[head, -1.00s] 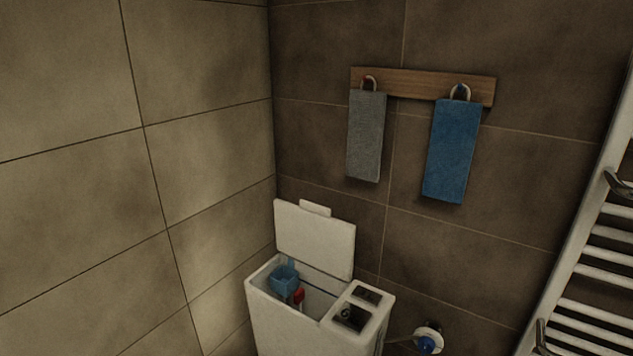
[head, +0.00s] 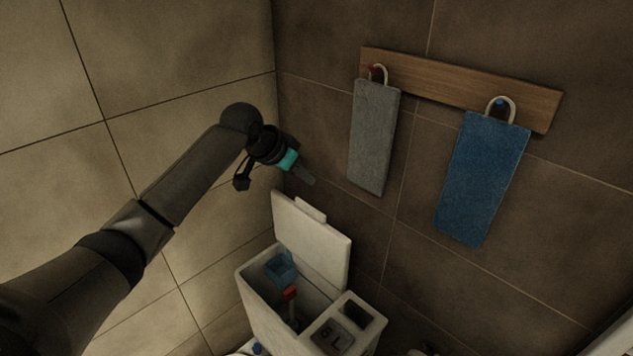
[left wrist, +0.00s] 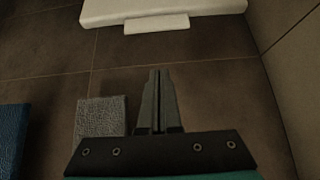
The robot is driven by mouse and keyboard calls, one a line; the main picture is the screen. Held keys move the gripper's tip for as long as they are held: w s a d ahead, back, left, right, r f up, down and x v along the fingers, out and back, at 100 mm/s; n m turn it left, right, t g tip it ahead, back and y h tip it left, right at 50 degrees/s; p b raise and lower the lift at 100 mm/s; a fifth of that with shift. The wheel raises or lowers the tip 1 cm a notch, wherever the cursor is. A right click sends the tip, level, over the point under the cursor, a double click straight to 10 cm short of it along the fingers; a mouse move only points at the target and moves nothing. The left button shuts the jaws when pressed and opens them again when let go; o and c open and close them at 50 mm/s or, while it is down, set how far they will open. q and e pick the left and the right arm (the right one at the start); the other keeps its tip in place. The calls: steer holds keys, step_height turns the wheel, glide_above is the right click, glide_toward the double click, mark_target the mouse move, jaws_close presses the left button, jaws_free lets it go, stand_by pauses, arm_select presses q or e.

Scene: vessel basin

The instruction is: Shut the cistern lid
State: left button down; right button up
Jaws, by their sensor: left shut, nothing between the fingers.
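The white cistern (head: 262,318) stands in the corner at the bottom middle of the head view. Its white lid (head: 312,243) is open, standing upright along the back edge, with a small tab (head: 311,210) on top. The lid also shows at the top of the left wrist view (left wrist: 160,10), with its tab (left wrist: 156,24) towards the gripper. My left gripper (head: 309,180) is shut and empty, above the lid and apart from it; its closed fingers show in the left wrist view (left wrist: 158,78). My right gripper is not in view.
Inside the cistern are a blue part (head: 282,268) and a red part (head: 290,293). A grey towel (head: 374,137) and a blue towel (head: 482,180) hang from a wooden rail (head: 440,85) on the back wall. A tiled wall (head: 170,70) closes the left side.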

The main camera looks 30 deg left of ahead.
mark_target(311, 206)
arm_select(q)
steer(key=shift+x, duration=1.15)
steer(key=b+x, duration=0.2)
steer(key=x, duration=0.5)
steer(key=shift+s+a+f+p, duration=0.1)
steer(key=shift+s+a+p, duration=0.15)
steer(key=shift+s, duration=0.4)
steer(key=shift+s+a+p, duration=0.25)
steer(key=shift+s, duration=0.4)
steer(key=shift+s+a+f+p, duration=0.1)
steer(key=shift+s+a+p, duration=0.15)
steer(key=shift+s, duration=0.4)
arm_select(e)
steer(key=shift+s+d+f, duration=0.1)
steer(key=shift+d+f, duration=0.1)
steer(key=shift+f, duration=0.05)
arm_select(q)
steer(key=shift+d, duration=0.1)
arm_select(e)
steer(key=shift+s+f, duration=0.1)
